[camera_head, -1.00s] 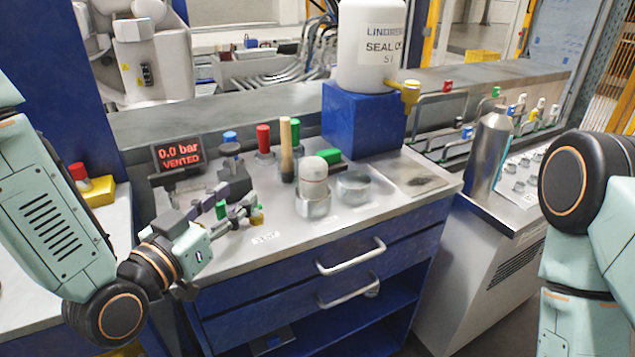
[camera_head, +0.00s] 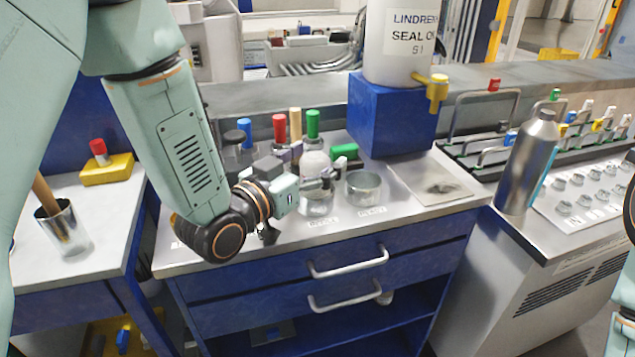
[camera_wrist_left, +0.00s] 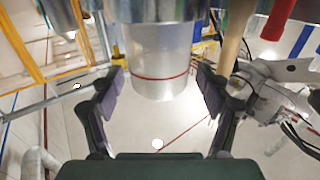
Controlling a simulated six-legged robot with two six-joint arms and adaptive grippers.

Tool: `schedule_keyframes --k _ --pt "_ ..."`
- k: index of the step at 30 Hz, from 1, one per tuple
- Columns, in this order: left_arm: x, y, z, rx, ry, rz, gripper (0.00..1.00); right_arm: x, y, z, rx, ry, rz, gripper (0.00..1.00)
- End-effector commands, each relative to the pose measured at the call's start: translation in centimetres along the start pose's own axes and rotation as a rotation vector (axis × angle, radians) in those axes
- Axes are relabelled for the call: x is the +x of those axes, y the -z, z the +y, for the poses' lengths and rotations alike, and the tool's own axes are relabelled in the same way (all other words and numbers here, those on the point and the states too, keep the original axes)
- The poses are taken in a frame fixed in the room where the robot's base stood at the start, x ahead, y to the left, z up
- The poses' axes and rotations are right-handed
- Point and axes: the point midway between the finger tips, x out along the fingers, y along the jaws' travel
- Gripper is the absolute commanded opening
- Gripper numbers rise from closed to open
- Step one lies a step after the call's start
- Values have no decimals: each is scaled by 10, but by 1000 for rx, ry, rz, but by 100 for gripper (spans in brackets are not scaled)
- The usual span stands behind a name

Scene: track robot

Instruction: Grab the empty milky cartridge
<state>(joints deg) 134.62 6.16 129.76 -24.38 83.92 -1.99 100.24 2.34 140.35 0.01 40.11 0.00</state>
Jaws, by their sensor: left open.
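The milky cartridge (camera_head: 315,162) is a pale, round-topped cylinder standing upright in a metal cup (camera_head: 318,207) on the bench. In the left wrist view the cartridge (camera_wrist_left: 157,55) shows a red ring and lies between the two finger pads. My left gripper (camera_head: 316,173) is open, with its fingers on either side of the cartridge. In the left wrist view gaps show between the cartridge and both pads of the gripper (camera_wrist_left: 157,84). An open metal cup (camera_head: 363,186) beside it looks empty. My right gripper is out of view.
Red (camera_head: 279,128), green (camera_head: 313,123) and blue (camera_head: 245,130) upright handles and a wooden one (camera_head: 296,124) stand close behind the cartridge. A blue block (camera_head: 390,120) bears a white tank (camera_head: 398,50) at right. A steel bottle (camera_head: 526,160) stands further right.

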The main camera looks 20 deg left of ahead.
Motion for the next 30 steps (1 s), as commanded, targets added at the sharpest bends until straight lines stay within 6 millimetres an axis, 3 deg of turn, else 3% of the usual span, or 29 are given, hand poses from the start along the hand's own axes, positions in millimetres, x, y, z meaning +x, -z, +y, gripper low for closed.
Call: schedule_keyframes --k 10,30 --pt "2 1 -1 0 0 0 75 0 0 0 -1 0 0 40" --pt "5 1 2 1 -1 1 18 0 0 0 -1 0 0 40"
